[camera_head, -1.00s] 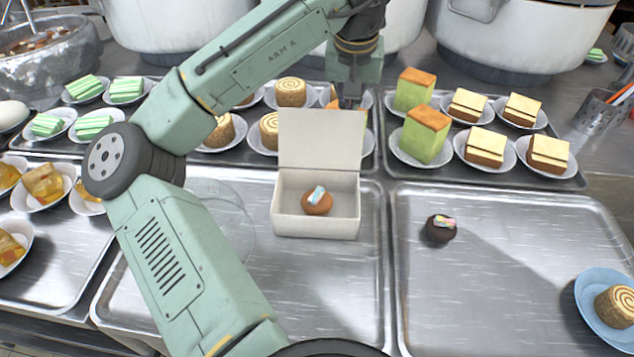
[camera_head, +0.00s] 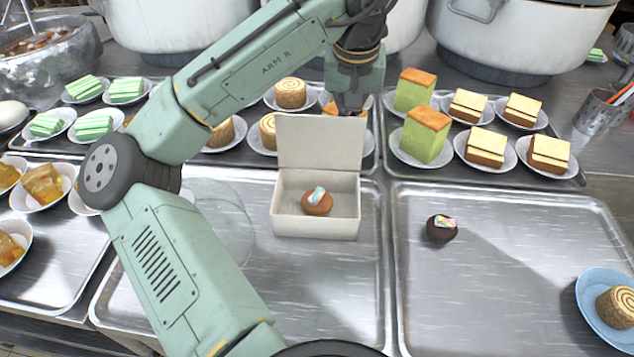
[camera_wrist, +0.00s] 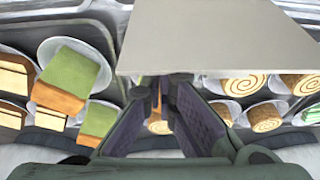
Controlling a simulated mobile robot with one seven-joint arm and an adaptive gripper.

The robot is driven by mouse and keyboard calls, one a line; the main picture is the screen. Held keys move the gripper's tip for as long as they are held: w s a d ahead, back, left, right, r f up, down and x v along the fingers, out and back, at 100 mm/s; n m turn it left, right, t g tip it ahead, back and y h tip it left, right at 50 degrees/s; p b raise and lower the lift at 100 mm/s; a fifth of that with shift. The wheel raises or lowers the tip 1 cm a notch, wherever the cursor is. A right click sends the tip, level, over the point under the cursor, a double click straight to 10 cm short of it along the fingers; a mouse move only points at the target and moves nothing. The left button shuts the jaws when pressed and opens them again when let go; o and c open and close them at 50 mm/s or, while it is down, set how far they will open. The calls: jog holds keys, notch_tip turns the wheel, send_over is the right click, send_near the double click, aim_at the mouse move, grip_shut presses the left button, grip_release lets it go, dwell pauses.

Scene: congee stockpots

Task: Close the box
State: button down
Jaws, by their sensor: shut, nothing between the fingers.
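The white box (camera_head: 316,222) stands open on the middle metal tray, with a small brown cake (camera_head: 317,203) with a pale, coloured topping inside. Its lid (camera_head: 320,142) stands roughly upright at the back of the box. My gripper (camera_head: 347,108) is behind the lid's upper right part, and its fingertips are partly hidden by the lid. In the wrist view the lid (camera_wrist: 220,38) fills the upper middle as a flat pale panel, close to the fingers. There my gripper (camera_wrist: 163,85) appears shut and empty. I cannot tell whether it touches the lid.
A dark cake (camera_head: 441,228) sits on the right tray (camera_head: 520,290). A blue plate (camera_head: 588,310) with a roll cake is at the right edge. Plates with green cakes (camera_head: 427,133) and layered cakes stand behind, with large pots (camera_head: 520,35) at the back. A clear round plate (camera_head: 222,215) lies left of the box.

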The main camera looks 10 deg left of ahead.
jog(key=shift+s+d, duration=0.1)
jog(key=shift+s, duration=2.25)
jog(key=shift+w, duration=0.1)
jog(key=shift+w+p, duration=0.7)
jog(key=shift+w, duration=1.25)
jog(key=w+p+v, duration=0.2)
jog(key=p+v, duration=0.3)
jog(key=v, duration=0.3)
send_over(348, 146)
jog(key=w, duration=0.3)
jog(key=shift+s+r, duration=0.1)
jog(key=shift+r, duration=0.05)
